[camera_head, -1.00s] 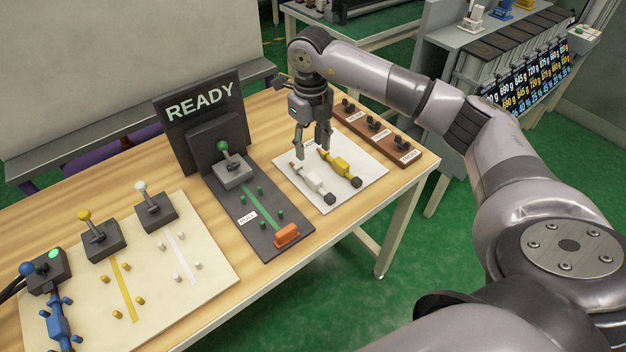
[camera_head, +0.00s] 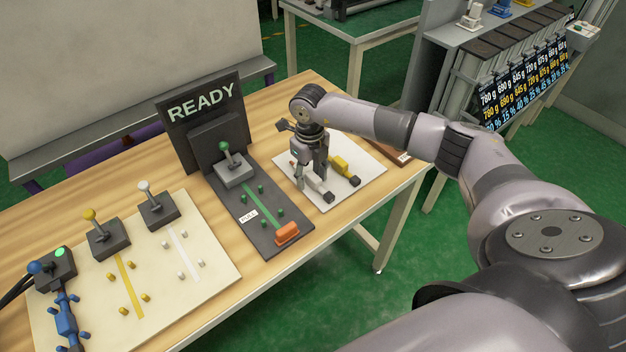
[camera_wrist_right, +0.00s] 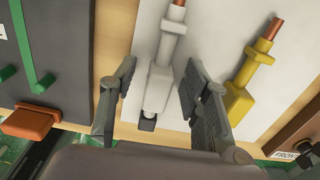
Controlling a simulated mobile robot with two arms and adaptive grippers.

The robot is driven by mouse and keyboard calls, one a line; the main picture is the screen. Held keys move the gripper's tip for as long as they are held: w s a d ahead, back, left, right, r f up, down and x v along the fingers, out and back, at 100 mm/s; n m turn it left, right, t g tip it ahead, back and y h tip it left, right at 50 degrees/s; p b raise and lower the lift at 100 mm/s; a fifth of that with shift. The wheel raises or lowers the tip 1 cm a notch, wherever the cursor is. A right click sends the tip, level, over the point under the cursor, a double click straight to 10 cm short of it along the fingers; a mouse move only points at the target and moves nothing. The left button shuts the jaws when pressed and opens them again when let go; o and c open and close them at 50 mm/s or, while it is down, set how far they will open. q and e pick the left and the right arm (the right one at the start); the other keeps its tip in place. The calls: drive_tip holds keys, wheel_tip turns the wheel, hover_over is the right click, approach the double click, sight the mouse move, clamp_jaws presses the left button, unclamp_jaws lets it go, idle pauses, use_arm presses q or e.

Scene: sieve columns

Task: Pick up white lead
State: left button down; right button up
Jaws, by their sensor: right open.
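The white lead (camera_head: 313,183) lies on a white mat (camera_head: 366,170) at the right of the table, partly hidden by my gripper in the head view. In the right wrist view the white lead (camera_wrist_right: 159,75) has a copper tip at the top and a black end at the bottom. My right gripper (camera_head: 312,184) points down over it. Its open fingers (camera_wrist_right: 155,95) stand on both sides of the white body with gaps, not closed on it. A yellow lead (camera_head: 345,169) lies beside it, and also shows in the right wrist view (camera_wrist_right: 240,98). My left gripper is not in view.
A dark panel with a green lever (camera_head: 224,147), green pegs and an orange block (camera_head: 287,233) stands left of the mat. A cream board (camera_head: 215,262) with levers and pegs is further left.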

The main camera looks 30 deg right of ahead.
clamp_jaws()
idle(0.4)
